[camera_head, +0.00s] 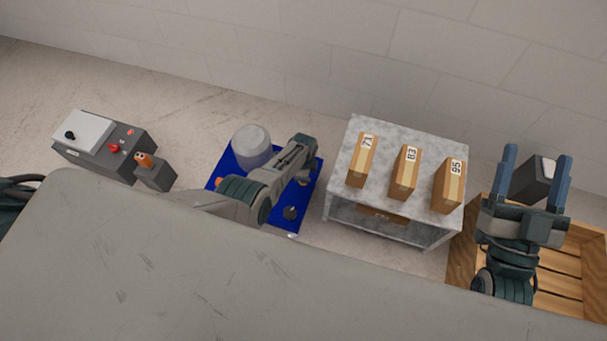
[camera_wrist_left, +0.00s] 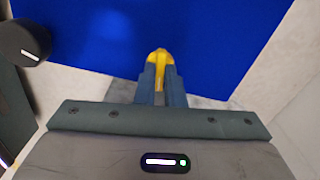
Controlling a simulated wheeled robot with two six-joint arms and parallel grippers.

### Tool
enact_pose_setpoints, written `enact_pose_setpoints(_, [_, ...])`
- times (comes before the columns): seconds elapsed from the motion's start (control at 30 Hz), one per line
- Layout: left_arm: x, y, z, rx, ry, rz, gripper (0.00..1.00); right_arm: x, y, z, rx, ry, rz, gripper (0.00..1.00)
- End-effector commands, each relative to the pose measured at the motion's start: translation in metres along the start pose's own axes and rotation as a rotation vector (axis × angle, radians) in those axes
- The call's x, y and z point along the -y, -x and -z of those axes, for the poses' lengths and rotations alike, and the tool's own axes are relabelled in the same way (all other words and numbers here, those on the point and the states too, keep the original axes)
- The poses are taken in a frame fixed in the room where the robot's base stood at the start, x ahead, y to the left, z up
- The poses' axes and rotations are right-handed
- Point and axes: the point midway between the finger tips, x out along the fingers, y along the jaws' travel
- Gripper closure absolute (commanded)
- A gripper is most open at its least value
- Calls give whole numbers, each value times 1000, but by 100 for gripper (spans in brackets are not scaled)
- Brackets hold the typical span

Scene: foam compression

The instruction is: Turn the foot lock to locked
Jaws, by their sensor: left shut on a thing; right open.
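The yellow foot lock lever (camera_wrist_left: 157,57) shows in the left wrist view at the near edge of the blue base (camera_wrist_left: 190,35). My left gripper (camera_wrist_left: 162,80) is shut on it, with the blue fingers partly hiding it. In the head view, my left arm reaches across the blue base (camera_head: 222,170); the lever and the left fingertips are hidden there. I cannot read a lock marking. My right gripper (camera_head: 537,156) is open, fingers apart, at the right of the head view.
A grey cylinder (camera_head: 250,146) stands on the base. A table (camera_head: 390,138) holds three numbered cartons. A wooden crate (camera_head: 468,252) and a dark box (camera_head: 532,180) are near my right gripper.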

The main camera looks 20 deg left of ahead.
Motion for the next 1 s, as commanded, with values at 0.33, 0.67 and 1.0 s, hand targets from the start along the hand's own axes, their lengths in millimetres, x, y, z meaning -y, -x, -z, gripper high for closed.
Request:
enact_pose_setpoints(0.33, [0,0,1,-2,-163,0,100,0,6,-18,110,-15,-6,35])
enact_pose_setpoints(0.67, [0,0,1,-2,-203,0,100,0,7,-22,134,-18,-6,35])
enact_pose_setpoints(1.0, [0,0,2,-2,-203,0,82,0,7,-22,134,-17,-6,35])
